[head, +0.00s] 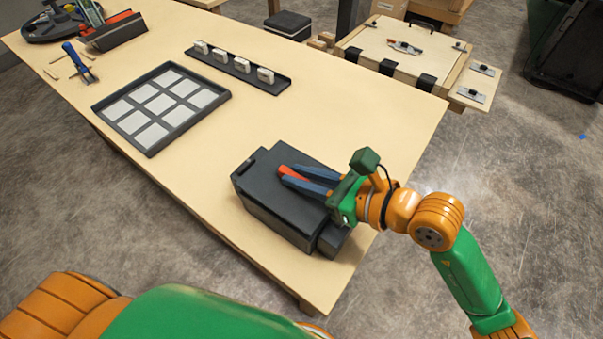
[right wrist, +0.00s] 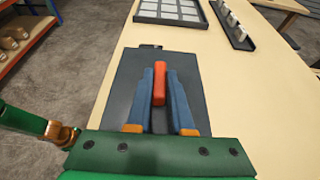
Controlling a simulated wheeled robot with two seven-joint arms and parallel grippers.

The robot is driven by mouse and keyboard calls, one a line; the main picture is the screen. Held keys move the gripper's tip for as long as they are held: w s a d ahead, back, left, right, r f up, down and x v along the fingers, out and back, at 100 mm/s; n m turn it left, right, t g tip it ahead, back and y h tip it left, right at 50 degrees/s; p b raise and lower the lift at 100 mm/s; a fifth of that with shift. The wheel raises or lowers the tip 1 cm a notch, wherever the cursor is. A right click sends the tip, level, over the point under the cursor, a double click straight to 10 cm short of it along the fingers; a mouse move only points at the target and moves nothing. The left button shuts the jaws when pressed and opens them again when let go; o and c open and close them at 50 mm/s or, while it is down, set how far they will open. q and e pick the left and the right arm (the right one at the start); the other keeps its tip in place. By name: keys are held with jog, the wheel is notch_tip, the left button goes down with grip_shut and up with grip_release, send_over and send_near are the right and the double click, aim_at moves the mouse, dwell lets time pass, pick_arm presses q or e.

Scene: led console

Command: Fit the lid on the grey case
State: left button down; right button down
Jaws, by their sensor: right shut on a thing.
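The dark grey case (head: 262,212) stands near the front right end of the table. A dark lid (head: 259,172) with an orange-red handle (head: 294,173) lies over its top, and it also shows in the right wrist view (right wrist: 128,85). I cannot tell whether the lid is fully seated or slightly raised. My right gripper (head: 285,171) is shut on the handle, with one blue finger along each side of it. The fingers and palm hide part of the lid. My left gripper is not in view.
A tray with pale square tiles (head: 148,134) and a dark rack of small white blocks (head: 283,84) lie farther back on the table (head: 330,125). Tools, including a blue-handled one (head: 72,52), lie at the far left. Bare tabletop surrounds the case's far side.

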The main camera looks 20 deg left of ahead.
jog(key=shift+f+b, duration=1.05)
jog(key=shift+f, duration=0.05)
dwell(0.7)
jog(key=c, duration=0.7)
grip_release()
jog(key=shift+d, duration=0.1)
jog(key=b+v, duration=0.1)
jog(key=v, duration=0.6)
